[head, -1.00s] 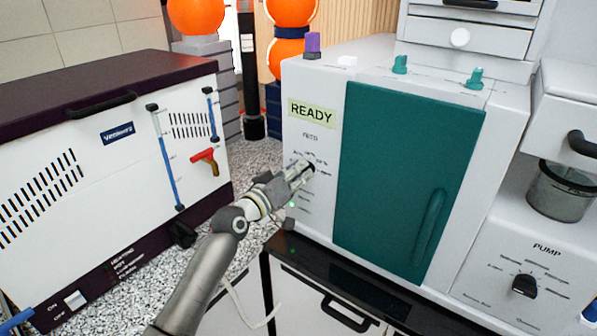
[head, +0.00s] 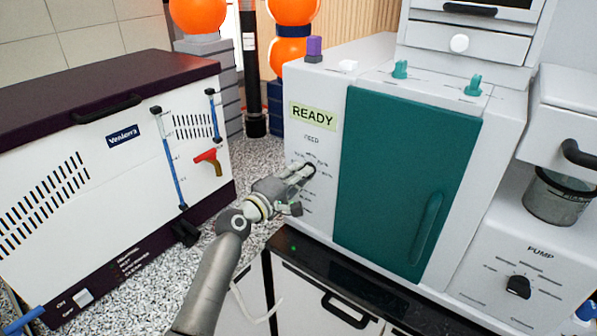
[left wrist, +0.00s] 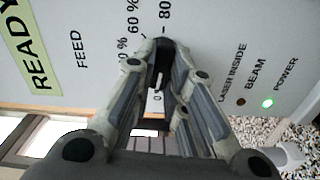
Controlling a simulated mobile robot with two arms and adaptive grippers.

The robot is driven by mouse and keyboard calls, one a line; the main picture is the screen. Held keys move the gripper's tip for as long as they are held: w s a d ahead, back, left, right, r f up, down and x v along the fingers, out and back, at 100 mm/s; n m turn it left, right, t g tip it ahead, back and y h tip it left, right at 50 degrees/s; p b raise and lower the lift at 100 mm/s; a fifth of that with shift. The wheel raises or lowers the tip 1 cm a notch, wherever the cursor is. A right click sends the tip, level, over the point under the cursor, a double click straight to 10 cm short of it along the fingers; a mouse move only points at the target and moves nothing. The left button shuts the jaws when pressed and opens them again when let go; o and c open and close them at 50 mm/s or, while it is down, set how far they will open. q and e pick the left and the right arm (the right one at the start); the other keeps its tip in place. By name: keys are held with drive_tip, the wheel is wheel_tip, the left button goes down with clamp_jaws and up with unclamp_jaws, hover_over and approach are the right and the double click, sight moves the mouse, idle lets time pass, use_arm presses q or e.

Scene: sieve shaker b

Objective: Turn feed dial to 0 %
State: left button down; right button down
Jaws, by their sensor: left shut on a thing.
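The feed dial (head: 311,170) is a small black knob on the white front panel, under the FEED label (head: 312,139) and the green READY display (head: 312,116). My left gripper (head: 304,172) reaches it from the lower left and is shut on it. In the left wrist view the dial (left wrist: 158,73) sits between the two fingertips (left wrist: 160,62), with a pale mark on its face. Scale marks with 60 % and 80 show beside it; the fingers hide part of the scale, so the exact setting cannot be read. My right gripper is not in view.
A teal door (head: 400,180) with a handle is right of the dial. A PUMP dial (head: 518,286) is at the lower right. A white unit with a dark lid (head: 110,85) stands left. In the left wrist view a green POWER light (left wrist: 267,102) is lit.

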use_arm(q)
drive_tip(key=shift+r+n, duration=0.4)
drive_tip(key=shift+n, duration=0.3)
drive_tip(key=c, duration=1.5)
unclamp_jaws()
drive_tip(key=shift+f, duration=0.1)
drive_tip(key=shift+o, duration=0.2)
drive_tip(key=v, duration=1.1)
drive_tip(key=shift+s+a+f, duration=0.2)
drive_tip(key=shift+s+a, duration=0.05)
drive_tip(key=shift+s, duration=0.05)
